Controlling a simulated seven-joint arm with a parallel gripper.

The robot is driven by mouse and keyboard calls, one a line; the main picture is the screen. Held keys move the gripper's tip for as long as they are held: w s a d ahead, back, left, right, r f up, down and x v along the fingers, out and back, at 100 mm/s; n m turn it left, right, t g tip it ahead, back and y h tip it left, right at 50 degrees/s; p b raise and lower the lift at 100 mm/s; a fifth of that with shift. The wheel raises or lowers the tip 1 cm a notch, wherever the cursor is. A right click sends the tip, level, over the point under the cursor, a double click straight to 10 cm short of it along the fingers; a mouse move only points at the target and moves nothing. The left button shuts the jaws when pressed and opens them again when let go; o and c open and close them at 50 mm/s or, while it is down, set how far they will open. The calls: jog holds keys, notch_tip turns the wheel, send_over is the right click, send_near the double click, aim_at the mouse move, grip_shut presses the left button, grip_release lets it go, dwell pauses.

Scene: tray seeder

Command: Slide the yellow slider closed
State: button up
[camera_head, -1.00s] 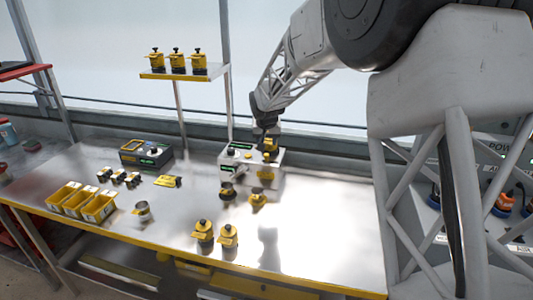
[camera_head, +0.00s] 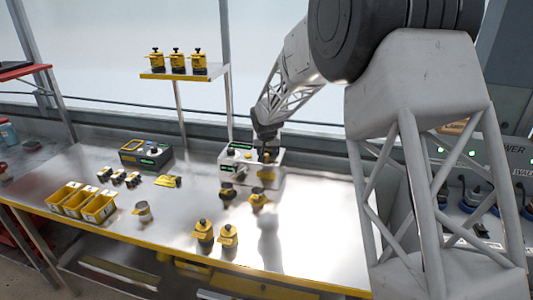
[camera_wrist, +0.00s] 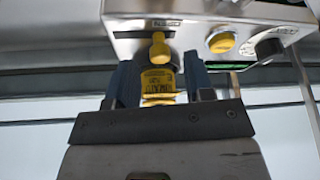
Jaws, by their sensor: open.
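The white machine box (camera_head: 238,158) stands at the back of the bench, and its front face also fills the top of the wrist view (camera_wrist: 120,22). A yellow knob-like part (camera_wrist: 158,48) sits on that face under a small label. A yellow part with dark lettering (camera_wrist: 158,82) lies just beyond it, between my fingers. I cannot tell which of these is the slider, or whether they are one piece. My gripper (camera_wrist: 161,78) is open, with one blue-grey finger on either side of the lettered part. Finger contact is unclear. In the head view my gripper (camera_head: 268,156) is at the box's front right.
The box also carries a yellow button (camera_wrist: 221,42) and a black dial (camera_wrist: 269,47). Yellow-and-black canisters (camera_head: 204,232) stand in front on the bench. A dark device (camera_head: 145,154) and yellow bins (camera_head: 62,193) are to the left. The bench's right part is clear.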

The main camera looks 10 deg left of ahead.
jog(key=shift+w+f, duration=0.25)
jog(key=shift+f, duration=0.35)
jog(key=shift+c, duration=0.5)
grip_shut()
